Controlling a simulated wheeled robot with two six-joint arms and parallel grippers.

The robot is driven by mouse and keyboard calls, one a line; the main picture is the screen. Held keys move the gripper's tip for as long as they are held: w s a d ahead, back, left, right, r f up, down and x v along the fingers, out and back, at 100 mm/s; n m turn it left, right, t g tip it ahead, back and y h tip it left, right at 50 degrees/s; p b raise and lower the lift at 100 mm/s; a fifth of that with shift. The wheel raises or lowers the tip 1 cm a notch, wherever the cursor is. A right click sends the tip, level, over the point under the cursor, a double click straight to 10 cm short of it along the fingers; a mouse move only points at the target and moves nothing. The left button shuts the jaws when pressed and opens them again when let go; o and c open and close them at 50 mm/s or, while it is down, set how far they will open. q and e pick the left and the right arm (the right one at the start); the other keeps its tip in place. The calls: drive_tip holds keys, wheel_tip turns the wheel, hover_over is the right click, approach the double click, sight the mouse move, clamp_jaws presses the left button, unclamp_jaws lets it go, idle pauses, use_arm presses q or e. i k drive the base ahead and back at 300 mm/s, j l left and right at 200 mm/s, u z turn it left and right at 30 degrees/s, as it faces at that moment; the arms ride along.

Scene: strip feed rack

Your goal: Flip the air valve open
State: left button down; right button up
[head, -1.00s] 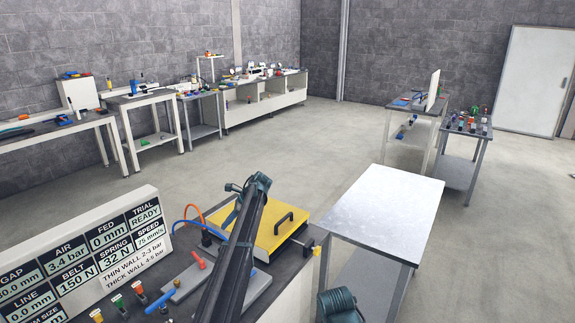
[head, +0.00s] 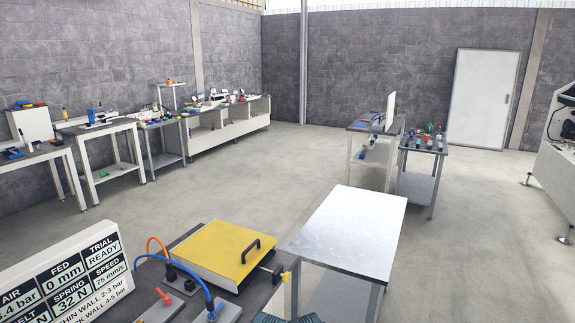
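A small red handle (head: 163,297) shows on the bench at the bottom of the head view, and it may be the air valve. I cannot tell its position. Near it, an orange hose (head: 157,243) and a blue hose (head: 190,271) run from fittings beside a yellow-topped unit (head: 216,251) with a black handle. A blue part (head: 214,308) sits where the blue hose comes down. The sign board (head: 67,272) shows AIR, partly cut off, and TRIAL READY. Neither gripper shows; only a dark teal part of my arm is at the bottom edge.
A bare metal-topped table (head: 350,225) stands just right of the bench. Benches with tools line the left wall, and two small tables (head: 374,128) stand farther back. The floor (head: 280,165) between them is clear. A white machine (head: 558,165) stands at the right edge.

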sight(167, 301)
drive_tip(key=i, duration=0.9)
